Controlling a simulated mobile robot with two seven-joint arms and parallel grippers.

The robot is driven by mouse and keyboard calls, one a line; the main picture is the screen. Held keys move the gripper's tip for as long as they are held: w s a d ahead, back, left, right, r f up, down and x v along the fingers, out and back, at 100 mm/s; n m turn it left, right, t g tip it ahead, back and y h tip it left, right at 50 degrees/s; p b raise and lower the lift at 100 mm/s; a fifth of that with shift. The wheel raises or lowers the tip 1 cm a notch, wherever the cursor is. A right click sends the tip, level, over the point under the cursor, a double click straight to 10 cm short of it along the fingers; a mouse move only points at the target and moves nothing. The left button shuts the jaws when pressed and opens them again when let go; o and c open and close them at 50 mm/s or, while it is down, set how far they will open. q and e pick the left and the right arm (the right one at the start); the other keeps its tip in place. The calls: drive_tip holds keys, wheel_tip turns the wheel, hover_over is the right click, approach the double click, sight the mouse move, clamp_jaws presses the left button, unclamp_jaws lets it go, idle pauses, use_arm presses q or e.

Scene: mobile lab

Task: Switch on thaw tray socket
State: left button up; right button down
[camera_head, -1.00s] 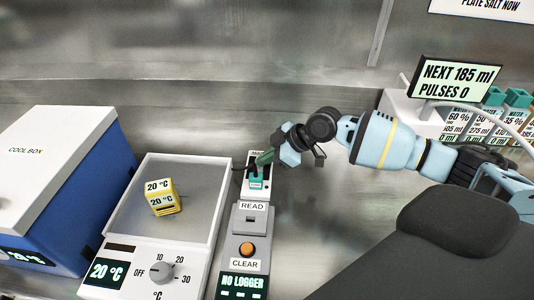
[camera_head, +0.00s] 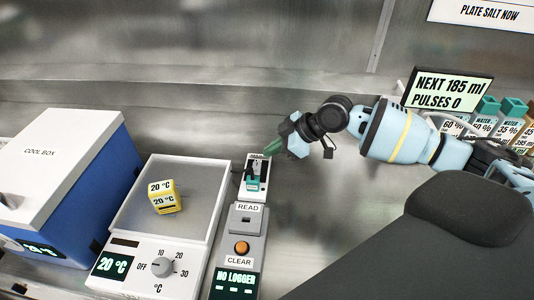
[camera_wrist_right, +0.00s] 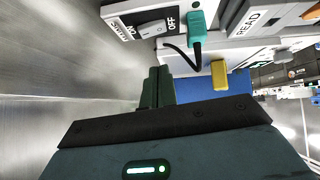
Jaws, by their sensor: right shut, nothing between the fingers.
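The white socket unit (camera_head: 262,167) stands behind the READ/CLEAR box in the head view, with a teal plug (camera_head: 253,184) in its near part. In the right wrist view the socket (camera_wrist_right: 122,12) shows a grey rocker switch (camera_wrist_right: 152,28) between ON and OFF labels, beside the teal plug (camera_wrist_right: 197,27); I cannot tell which way the rocker is tipped. My right gripper (camera_head: 270,149) is shut and empty, just above and right of the socket's far end. Its green fingers (camera_wrist_right: 158,86) show apart from the switch. My left gripper is not in view.
The thaw tray (camera_head: 205,225) holds a yellow 20 °C cube (camera_head: 163,198) and has a dial (camera_head: 162,266). The READ/CLEAR box (camera_head: 254,230) stands right of it, the cool box (camera_head: 75,165) left. Steel wall lies behind; bottles (camera_head: 510,108) stand far right.

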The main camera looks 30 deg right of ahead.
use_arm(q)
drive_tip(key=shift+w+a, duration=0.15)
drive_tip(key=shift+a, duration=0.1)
use_arm(e)
drive_tip(key=v, duration=0.6)
drive_tip(key=shift+s+a, duration=0.2)
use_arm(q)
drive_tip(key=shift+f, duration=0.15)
use_arm(e)
drive_tip(key=shift+w+d+r, duration=0.1)
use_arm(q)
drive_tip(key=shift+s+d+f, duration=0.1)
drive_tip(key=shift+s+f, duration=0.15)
use_arm(e)
drive_tip(key=shift+w+d+r+t, duration=0.2)
drive_tip(key=shift+w+d+t, duration=0.15)
drive_tip(key=shift+w, duration=0.1)
